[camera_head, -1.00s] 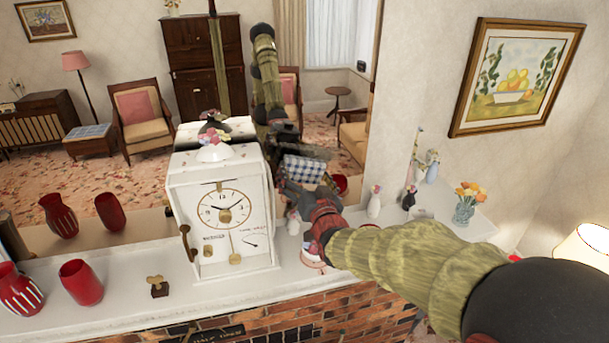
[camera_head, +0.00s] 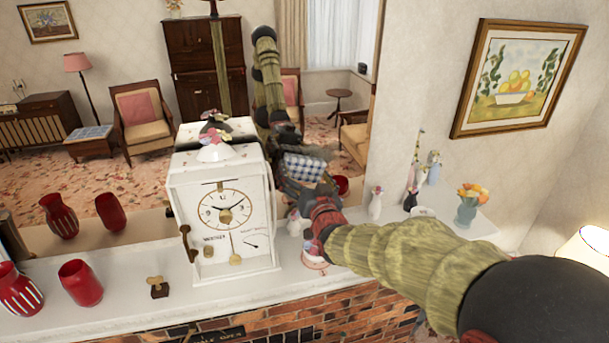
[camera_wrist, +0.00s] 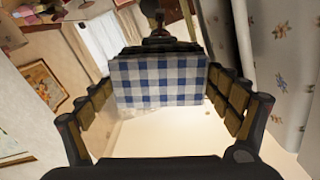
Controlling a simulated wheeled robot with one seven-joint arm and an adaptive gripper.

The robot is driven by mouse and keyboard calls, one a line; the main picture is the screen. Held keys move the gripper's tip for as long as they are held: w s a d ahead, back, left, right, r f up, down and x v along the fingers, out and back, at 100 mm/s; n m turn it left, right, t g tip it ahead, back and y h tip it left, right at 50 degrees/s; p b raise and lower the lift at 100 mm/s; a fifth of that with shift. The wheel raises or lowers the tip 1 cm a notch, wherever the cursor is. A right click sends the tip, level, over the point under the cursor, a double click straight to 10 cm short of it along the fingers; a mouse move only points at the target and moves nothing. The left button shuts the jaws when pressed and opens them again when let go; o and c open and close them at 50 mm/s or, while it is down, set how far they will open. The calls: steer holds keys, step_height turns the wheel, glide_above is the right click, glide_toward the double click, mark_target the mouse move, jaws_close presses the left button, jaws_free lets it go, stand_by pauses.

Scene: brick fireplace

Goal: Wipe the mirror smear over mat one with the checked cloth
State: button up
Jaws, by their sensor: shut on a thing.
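The blue-and-white checked cloth (camera_wrist: 160,84) is held between the fingers of my gripper (camera_wrist: 162,92) in the wrist view, spread as a flat face. In the head view the checked cloth (camera_head: 305,167) shows small beyond the red wrist part of my arm, close to the mirror. The mirror (camera_head: 140,222) stands behind the mantel and reflects the room and my arm. In the wrist view a faint pale patch (camera_wrist: 127,112) shows just below the cloth's left part; I cannot tell if it is the smear. I cannot make out mat one; my arm covers part of the mantel.
A white clock (camera_head: 225,220) stands just left of my gripper. Red vases (camera_head: 80,282) and a small brown object (camera_head: 157,287) are on the mantel (camera_head: 120,312) farther left. A figurine (camera_head: 375,203) and a flower vase (camera_head: 466,210) stand to the right, close to my arm.

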mark_target(320, 170)
steer(key=shift+w, duration=0.4)
steer(key=shift+b, duration=0.35)
steer(key=shift+w+d+f+b, duration=0.1)
steer(key=shift+w+d+b, duration=0.15)
steer(key=shift+d+b, duration=0.75)
steer(key=shift+w+d+b, duration=0.25)
steer(key=shift+d+b, duration=0.35)
steer(key=shift+d, duration=0.65)
steer(key=shift+w+d+b, duration=0.2)
steer(key=shift+d+b, duration=0.1)
steer(key=shift+d, duration=0.6)
steer(key=shift+w+d, duration=0.2)
steer(key=shift+d, duration=0.75)
steer(key=shift+w+d, duration=0.15)
steer(key=shift+d, duration=0.8)
steer(key=shift+w+d, duration=0.2)
steer(key=shift+d, duration=0.75)
steer(key=shift+b, duration=0.45)
